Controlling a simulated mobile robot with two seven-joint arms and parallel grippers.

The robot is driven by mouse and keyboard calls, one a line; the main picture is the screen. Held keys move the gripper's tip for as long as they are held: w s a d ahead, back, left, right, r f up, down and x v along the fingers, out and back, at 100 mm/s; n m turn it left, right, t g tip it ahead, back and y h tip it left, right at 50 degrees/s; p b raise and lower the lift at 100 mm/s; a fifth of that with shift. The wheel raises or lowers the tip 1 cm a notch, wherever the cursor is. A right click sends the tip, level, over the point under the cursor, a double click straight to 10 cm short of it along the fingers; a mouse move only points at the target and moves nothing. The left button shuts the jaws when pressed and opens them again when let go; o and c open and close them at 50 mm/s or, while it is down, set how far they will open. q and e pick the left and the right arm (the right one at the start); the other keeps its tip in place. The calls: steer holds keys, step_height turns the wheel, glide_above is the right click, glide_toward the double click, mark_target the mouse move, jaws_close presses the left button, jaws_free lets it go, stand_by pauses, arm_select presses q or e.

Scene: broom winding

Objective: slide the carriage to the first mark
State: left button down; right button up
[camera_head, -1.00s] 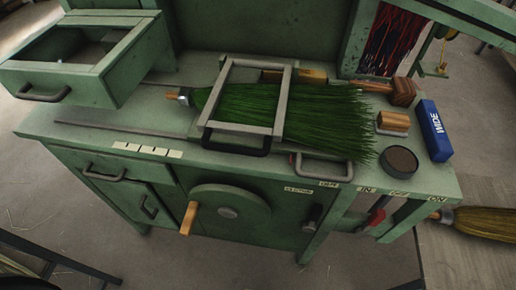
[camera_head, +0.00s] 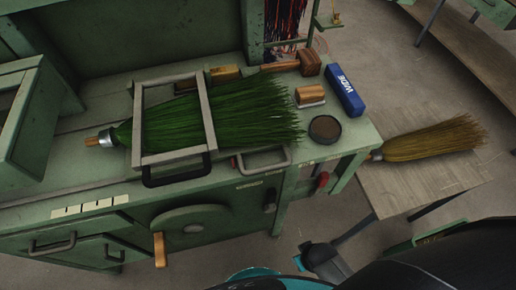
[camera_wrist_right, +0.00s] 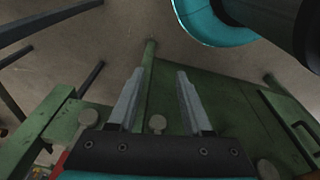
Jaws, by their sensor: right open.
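The carriage is a grey rectangular frame (camera_head: 206,113) with a black front handle (camera_head: 178,171). It sits around a green-bristled broom (camera_head: 235,115) that lies on the green bench top, its metal collar and wooden stub out to the left. A row of pale mark plates (camera_head: 90,206) is on the bench's front edge, left of the carriage. My right arm enters the head view at the lower right, below the bench front, apart from the carriage. In the right wrist view my right gripper (camera_wrist_right: 158,82) is open with nothing between its fingers. My left gripper is not in view.
On the bench's right are a blue WIDE box (camera_head: 345,91), a wooden block brush (camera_head: 310,96), a mallet (camera_head: 310,63) and a dark round tin (camera_head: 325,129). A crank wheel (camera_head: 192,228) with wooden knob projects from the front. A straw broom (camera_head: 430,140) lies on a side table.

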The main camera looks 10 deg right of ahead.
steer(key=w+r+p, duration=0.4)
steer(key=w+r, duration=0.1)
steer(key=r, duration=0.8)
step_height(320, 180, up, 28)
steer(key=n+t+y+p, duration=0.2)
steer(key=n+y+p, duration=0.2)
steer(key=n+p, duration=0.55)
glide_above(259, 170)
steer(key=s+b, duration=0.2)
steer(key=s, duration=0.3)
steer(key=n, duration=0.2)
steer(key=w+d+n+g, duration=0.2)
steer(key=d+n, duration=0.3)
steer(key=d, duration=0.2)
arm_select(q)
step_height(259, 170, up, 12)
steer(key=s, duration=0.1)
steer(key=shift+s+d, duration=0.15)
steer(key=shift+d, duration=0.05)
arm_select(e)
steer(key=x, duration=1.6)
steer(key=shift+w+a+r, duration=0.15)
steer(key=shift+a, duration=0.05)
jaws_close()
